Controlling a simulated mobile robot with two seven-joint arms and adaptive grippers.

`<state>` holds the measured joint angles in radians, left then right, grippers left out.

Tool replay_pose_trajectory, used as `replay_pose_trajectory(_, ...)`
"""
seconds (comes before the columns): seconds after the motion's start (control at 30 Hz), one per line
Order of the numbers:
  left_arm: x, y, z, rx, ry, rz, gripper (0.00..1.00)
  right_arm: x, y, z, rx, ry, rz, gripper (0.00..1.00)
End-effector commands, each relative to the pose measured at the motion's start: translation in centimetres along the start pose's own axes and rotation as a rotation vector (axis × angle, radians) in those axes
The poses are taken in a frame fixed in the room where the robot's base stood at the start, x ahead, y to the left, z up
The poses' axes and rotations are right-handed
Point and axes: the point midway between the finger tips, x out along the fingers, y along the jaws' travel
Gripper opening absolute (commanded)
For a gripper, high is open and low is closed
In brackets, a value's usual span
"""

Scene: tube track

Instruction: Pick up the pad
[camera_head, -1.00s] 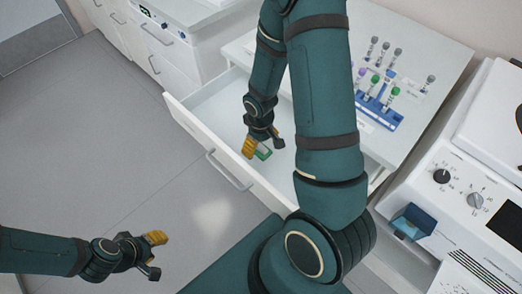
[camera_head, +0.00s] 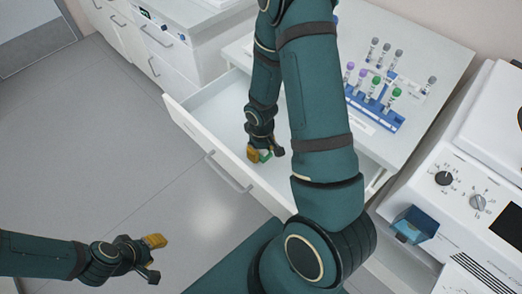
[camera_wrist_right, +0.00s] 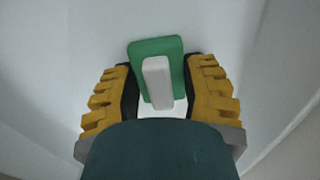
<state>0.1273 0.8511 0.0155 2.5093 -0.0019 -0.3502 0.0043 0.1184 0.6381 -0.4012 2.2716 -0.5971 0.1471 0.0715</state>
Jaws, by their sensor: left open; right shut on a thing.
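The pad is a green plate with a white raised block on it. In the right wrist view the pad (camera_wrist_right: 145,50) lies between the two yellow and black fingers of my right gripper (camera_wrist_right: 160,85). In the head view only a small green and white part of the pad (camera_head: 266,156) shows beside my right gripper (camera_head: 260,153), inside the open drawer (camera_head: 211,105). My right gripper is shut on the pad, low in the drawer. I cannot tell whether the pad touches the drawer floor. My left gripper (camera_head: 153,258) is open and empty over the floor at the lower left.
The drawer walls stand close around my right gripper. A blue rack (camera_head: 376,112) with several capped tubes stands on the counter above the drawer. A white machine with knobs (camera_head: 460,190) is at the right. The grey floor (camera_head: 100,150) at the left is clear.

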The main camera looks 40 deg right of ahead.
Motion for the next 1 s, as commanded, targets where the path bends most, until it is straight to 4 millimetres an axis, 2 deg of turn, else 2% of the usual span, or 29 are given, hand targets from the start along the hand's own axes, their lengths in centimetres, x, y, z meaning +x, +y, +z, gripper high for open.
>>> replay_pose_trajectory(0.17,-0.6,0.2,0.0,0.000,-0.002,0.000,0.41,-2.0,0.0,-0.1,0.001,0.003,0.000,0.23)
replay_pose_trajectory(0.4,-1.9,0.7,0.0,-0.002,-0.005,0.000,0.41,-6.7,0.0,-0.1,0.001,0.004,0.001,0.22)
replay_pose_trajectory(0.53,-2.3,0.8,-0.2,-0.003,0.000,0.000,0.41,-8.7,0.0,-0.1,0.001,0.004,0.000,0.22)
replay_pose_trajectory(0.7,-2.5,0.9,-0.3,-0.004,0.004,-0.001,0.41,-9.9,0.0,0.0,0.000,0.002,0.000,0.22)
replay_pose_trajectory(0.97,-2.4,0.9,-0.4,-0.004,0.005,-0.001,0.41,-10.0,0.0,0.0,-0.001,0.000,0.000,0.22)
replay_pose_trajectory(1.0,-2.4,0.9,-0.4,-0.004,0.005,-0.001,0.41,-10.0,0.0,0.0,0.000,0.000,0.000,0.45)
